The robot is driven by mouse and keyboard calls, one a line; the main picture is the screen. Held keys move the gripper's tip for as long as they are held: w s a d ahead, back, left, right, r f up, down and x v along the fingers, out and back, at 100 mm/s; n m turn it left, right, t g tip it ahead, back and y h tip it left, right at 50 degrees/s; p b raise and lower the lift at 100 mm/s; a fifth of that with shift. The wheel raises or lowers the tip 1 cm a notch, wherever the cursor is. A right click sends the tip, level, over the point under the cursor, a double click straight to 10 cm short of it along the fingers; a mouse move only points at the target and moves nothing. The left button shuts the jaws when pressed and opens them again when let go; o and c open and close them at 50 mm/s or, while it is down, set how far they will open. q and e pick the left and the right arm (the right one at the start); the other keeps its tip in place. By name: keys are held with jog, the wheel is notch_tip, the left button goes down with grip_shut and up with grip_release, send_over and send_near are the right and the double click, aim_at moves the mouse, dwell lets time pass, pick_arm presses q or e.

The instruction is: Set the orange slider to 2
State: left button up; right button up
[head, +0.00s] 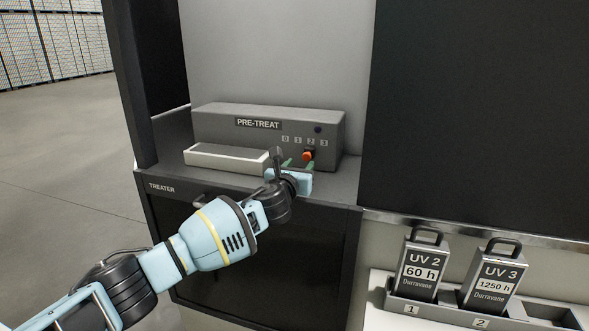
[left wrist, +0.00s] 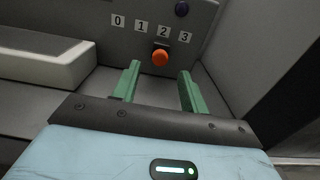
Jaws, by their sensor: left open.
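The orange slider (head: 308,155) is a round knob on the front of the grey PRE-TREAT box (head: 220,125), below the number labels 0, 1, 2 and 3. In the left wrist view the orange slider (left wrist: 160,58) sits just under the label 2 (left wrist: 163,31). My left gripper (head: 298,162) is in front of the box, close to the knob. In the left wrist view its green fingers (left wrist: 158,82) are open and empty, one to each side of the knob's line, with the knob beyond the tips. My right gripper is not in view.
A low white-sided tray (head: 225,157) lies on the treater shelf left of the gripper. A dark blue button (head: 318,130) is above the labels. Open floor lies left.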

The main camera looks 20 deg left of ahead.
pick_arm(q)
jog(key=shift+s+d, duration=0.1)
jog(key=shift+s, duration=1.35)
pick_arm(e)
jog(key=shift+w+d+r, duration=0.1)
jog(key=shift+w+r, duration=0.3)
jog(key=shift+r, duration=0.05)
pick_arm(q)
jog(key=shift+f, duration=0.1)
